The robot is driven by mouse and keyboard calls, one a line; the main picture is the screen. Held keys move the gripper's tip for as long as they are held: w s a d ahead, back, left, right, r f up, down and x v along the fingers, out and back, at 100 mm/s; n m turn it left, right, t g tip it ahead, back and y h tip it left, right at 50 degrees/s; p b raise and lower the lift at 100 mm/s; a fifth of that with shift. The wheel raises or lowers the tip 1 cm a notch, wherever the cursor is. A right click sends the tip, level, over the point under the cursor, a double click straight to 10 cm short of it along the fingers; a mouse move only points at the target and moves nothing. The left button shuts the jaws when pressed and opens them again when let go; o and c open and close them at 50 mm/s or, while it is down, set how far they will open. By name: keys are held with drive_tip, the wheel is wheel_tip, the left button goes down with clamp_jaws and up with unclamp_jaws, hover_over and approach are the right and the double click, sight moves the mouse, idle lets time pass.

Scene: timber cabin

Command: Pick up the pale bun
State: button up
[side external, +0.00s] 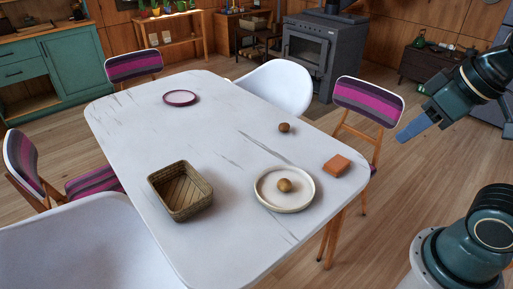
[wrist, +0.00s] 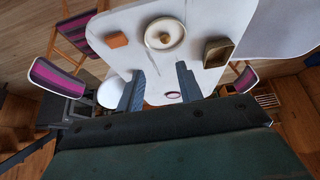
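A small tan bun (side external: 284,185), the paler of two small round items, sits on a white round plate (side external: 262,201) near the table's right end. In the wrist view the bun (wrist: 164,38) shows on the plate (wrist: 151,28), beyond my fingertips. A darker brown round item (side external: 284,127) lies farther back on the bare table; I cannot make it out in the wrist view. My gripper (side external: 403,136) is raised off the table's right end, apart from everything. In the wrist view my gripper (wrist: 160,69) has its two fingers wide apart with nothing between them.
An orange block (side external: 336,166) lies right of the plate, near the table edge. A woven basket (side external: 181,205) stands left of the plate. A purple-rimmed dish (side external: 180,98) is at the far end. Chairs surround the white table (side external: 215,130); its middle is mostly clear.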

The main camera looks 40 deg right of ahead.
drive_tip(key=o, duration=0.7)
drive_tip(key=m+g, duration=0.6)
drive_tip(key=m, duration=0.9)
hover_over(286, 180)
wheel_tip(286, 180, down, 20)
drive_tip(key=shift+f, duration=4.35)
drive_tip(key=shift+f, duration=0.1)
